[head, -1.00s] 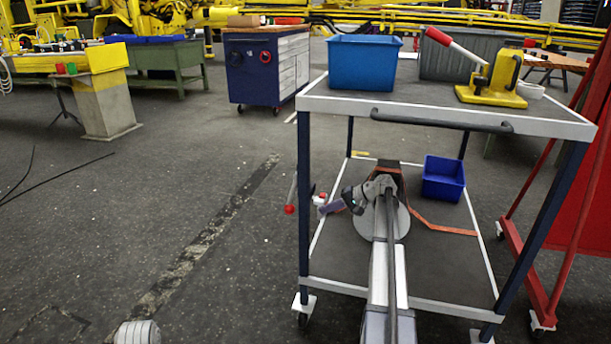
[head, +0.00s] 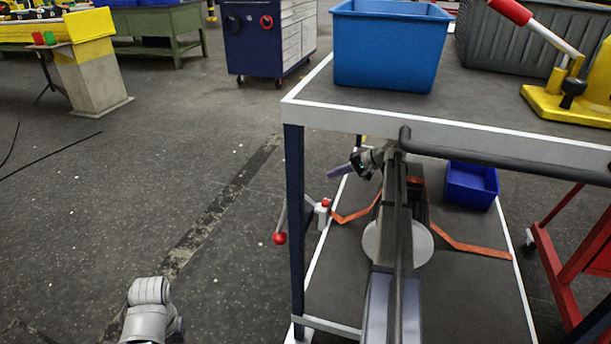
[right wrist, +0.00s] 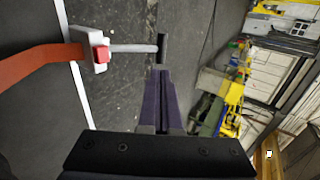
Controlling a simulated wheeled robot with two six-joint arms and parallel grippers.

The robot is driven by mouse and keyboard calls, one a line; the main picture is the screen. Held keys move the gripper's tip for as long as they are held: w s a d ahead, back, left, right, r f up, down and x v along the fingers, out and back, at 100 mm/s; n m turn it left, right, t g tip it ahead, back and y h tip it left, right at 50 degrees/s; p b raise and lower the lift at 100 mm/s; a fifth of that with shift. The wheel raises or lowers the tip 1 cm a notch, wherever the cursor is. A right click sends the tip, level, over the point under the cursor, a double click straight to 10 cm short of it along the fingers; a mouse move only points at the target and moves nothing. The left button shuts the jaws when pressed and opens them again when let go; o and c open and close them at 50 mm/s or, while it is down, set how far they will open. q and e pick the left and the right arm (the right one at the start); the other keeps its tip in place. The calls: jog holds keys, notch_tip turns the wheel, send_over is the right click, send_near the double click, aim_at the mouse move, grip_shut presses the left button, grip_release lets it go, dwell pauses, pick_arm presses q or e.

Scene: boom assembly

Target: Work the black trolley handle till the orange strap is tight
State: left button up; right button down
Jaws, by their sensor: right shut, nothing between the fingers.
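The orange strap (head: 470,248) runs across the trolley's lower shelf, partly hidden by my right arm. Its left end meets a small white tensioner with a red top (head: 324,208) at the shelf edge; this also shows in the right wrist view (right wrist: 100,54). A grey lever with a red ball (head: 279,238) hangs from it outside the shelf. A black bar handle (head: 500,160) runs along the upper shelf's near edge. My right gripper (head: 332,174) is shut and empty, above the tensioner. My left gripper is out of view.
The upper shelf holds a blue bin (head: 388,50), a grey crate (head: 510,45) and a yellow tool with a red-gripped lever (head: 575,100). A small blue box (head: 470,187) sits on the lower shelf. A red frame (head: 590,255) stands at right.

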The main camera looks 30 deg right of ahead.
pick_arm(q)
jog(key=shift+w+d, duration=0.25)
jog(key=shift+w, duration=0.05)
pick_arm(e)
jog(key=shift+w+d, duration=0.25)
jog(key=shift+w, duration=0.05)
jog(key=b, duration=0.7)
send_over(306, 195)
notch_tip(306, 195, down, 7)
jog(key=shift+d+f, duration=0.1)
pick_arm(q)
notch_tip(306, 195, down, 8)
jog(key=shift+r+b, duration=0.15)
jog(key=shift+b, duration=0.25)
pick_arm(e)
jog(key=shift+w+a+f, duration=0.25)
jog(key=shift+w+a, duration=0.15)
jog(key=shift+w, duration=0.05)
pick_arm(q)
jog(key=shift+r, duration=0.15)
pick_arm(e)
jog(key=shift+w+a, duration=0.1)
